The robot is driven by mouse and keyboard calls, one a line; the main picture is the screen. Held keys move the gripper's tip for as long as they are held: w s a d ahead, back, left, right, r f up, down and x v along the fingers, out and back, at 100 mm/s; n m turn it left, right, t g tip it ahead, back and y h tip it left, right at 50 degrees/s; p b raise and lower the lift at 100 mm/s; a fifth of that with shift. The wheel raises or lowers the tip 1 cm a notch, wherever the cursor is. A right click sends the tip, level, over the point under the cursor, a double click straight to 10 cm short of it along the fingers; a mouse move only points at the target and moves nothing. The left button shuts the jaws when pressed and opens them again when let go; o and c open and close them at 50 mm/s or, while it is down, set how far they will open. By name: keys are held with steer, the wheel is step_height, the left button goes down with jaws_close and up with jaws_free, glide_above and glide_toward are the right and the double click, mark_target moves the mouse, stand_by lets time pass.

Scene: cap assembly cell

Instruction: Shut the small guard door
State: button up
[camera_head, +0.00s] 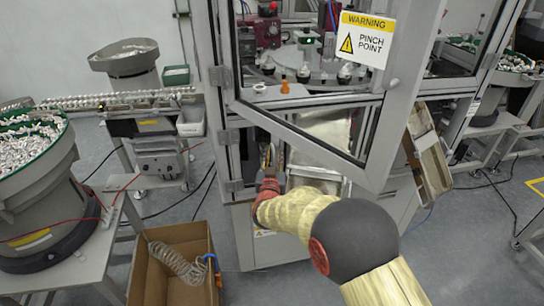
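A grey-framed clear guard door (407,95) with a "WARNING PINCH POINT" sign (366,38) stands swung open toward me. Its hinge side is at the left post of the cell, and its lower rail slants down to the right. I cannot tell whether a separate smaller door hangs below it by the lower hinges (233,186). My arm reaches up from the lower right, below the slanting rail. My gripper (270,158) is near the left post, at the lower opening. Its fingers are small and partly lost against the frame, so I cannot tell whether they touch anything.
Inside the cell is a round table (318,80) with several dark-based parts and an orange piece (285,86). An open cardboard box (172,265) with a coiled hose stands on the floor at lower left. A bowl feeder (45,215) is at left. Floor at lower right is clear.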

steer(key=shift+o, duration=0.7)
steer(key=shift+d+r, duration=0.1)
steer(key=shift+d, duration=0.15)
steer(key=shift+w, duration=0.1)
steer(key=shift+a, duration=0.1)
steer(key=shift+s, duration=0.2)
steer(key=s+a, duration=0.1)
steer(key=s, duration=1)
steer(key=shift+s, duration=0.35)
